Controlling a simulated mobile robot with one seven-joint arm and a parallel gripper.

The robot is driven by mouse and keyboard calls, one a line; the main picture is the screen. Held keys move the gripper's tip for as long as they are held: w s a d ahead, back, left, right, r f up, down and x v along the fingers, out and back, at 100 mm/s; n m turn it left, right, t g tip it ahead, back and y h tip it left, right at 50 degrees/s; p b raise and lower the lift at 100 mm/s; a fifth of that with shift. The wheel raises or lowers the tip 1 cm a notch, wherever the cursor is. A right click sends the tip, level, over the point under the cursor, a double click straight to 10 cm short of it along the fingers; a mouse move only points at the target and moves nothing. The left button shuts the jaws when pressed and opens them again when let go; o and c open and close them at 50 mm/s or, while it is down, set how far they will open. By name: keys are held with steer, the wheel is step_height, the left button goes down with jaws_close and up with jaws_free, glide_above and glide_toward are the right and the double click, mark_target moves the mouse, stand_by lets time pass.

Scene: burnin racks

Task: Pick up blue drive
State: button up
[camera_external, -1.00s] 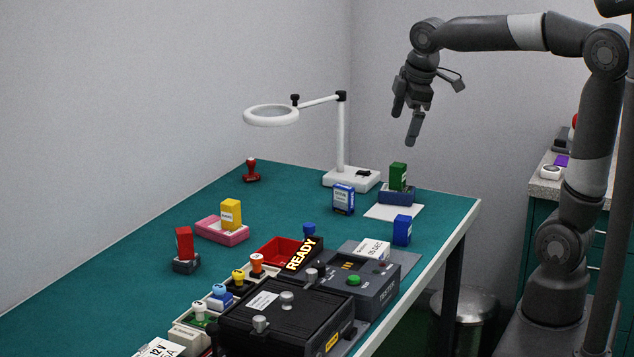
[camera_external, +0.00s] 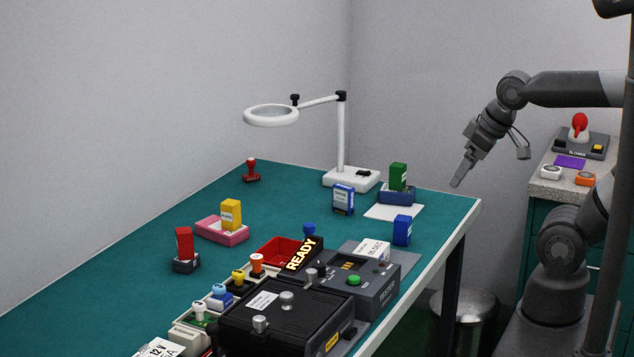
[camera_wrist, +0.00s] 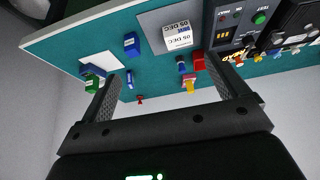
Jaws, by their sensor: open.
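A plain blue block (camera_external: 402,230), likely the blue drive, stands upright on the green table near its right edge. It shows in the wrist view (camera_wrist: 131,44) above the gap between my fingers, toward the left. A second blue block with a white label (camera_external: 343,199) stands farther back; it also shows in the wrist view (camera_wrist: 129,79), near the left finger. My gripper (camera_external: 461,172) is open and empty, in the air beyond the table's back right corner. Its two fingers (camera_wrist: 162,68) are spread wide in the wrist view and touch nothing.
A green block (camera_external: 398,176) stands in a blue tray beside a white sheet (camera_external: 394,212). A white magnifier lamp (camera_external: 341,140) rises at the back. The grey tester (camera_external: 372,285) and black box (camera_external: 285,320) fill the front. A side counter (camera_external: 552,185) stands at right.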

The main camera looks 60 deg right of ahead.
steer(key=c, duration=1)
steer(key=shift+o, duration=0.2)
steer(key=m+g+h, duration=0.1)
steer(key=m, duration=0.1)
glide_above(344, 186)
steer(key=s+a, duration=0.2)
steer(key=s, duration=0.2)
step_height(344, 186, down, 9)
steer(key=x, duration=0.4)
steer(key=d+x, duration=0.1)
steer(key=x, duration=0.1)
steer(key=shift+w, duration=0.4)
steer(key=shift+s+x, duration=0.2)
steer(key=shift+x, duration=1.35)
steer(key=shift+s+x, duration=0.2)
steer(key=shift+x, duration=1.4)
